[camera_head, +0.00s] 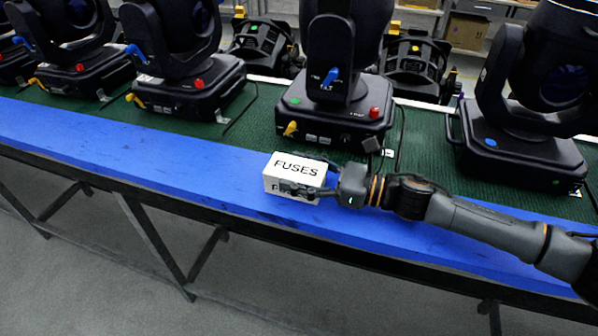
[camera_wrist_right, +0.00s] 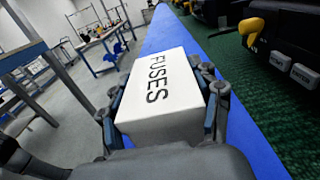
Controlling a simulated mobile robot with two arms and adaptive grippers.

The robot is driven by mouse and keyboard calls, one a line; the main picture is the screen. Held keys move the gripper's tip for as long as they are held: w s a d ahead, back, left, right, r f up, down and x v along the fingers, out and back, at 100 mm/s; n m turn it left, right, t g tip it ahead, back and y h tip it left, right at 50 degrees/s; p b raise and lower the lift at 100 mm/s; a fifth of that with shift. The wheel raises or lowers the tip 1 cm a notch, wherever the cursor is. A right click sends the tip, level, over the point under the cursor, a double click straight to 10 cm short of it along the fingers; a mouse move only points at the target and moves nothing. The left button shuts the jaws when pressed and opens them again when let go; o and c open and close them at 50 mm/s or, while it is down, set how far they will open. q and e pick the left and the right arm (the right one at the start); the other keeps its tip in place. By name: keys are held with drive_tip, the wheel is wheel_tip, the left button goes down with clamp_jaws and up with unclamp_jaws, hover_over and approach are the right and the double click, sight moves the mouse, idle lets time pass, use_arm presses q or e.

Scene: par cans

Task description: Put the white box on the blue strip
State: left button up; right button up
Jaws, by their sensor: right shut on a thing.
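The white box (camera_head: 296,168), marked FUSES, is at the blue strip (camera_head: 150,152) along the front of the table. My right gripper (camera_head: 312,178) comes in from the right and is shut on the box, with a finger on each side. The right wrist view also shows the white box (camera_wrist_right: 162,95) between the fingers, with the blue strip (camera_wrist_right: 250,145) below and beyond it. The box looks level; I cannot tell whether its underside touches the strip. My left gripper is not in view.
Several black moving-head lights stand on the green mat (camera_head: 255,105) behind the strip; one (camera_head: 335,110) is just behind the box. Another light (camera_head: 525,145) stands behind my right arm. The strip left of the box is clear. The grey floor (camera_head: 110,270) lies beyond the front edge.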

drive_tip(key=shift+s+f, duration=0.2)
drive_tip(key=shift+f, duration=0.4)
drive_tip(key=o, duration=1.3)
drive_tip(key=shift+f, duration=0.15)
drive_tip(key=shift+c, duration=0.2)
drive_tip(key=shift+r, duration=0.3)
drive_tip(key=shift+w+r+p, duration=0.1)
drive_tip(key=shift+r+p, duration=0.25)
drive_tip(key=shift+p, duration=0.15)
drive_tip(key=b+v, duration=0.3)
drive_tip(key=v, duration=0.8)
drive_tip(key=shift+w+d+r, duration=0.1)
drive_tip(key=shift+d+r, duration=0.2)
drive_tip(key=shift+d, duration=0.2)
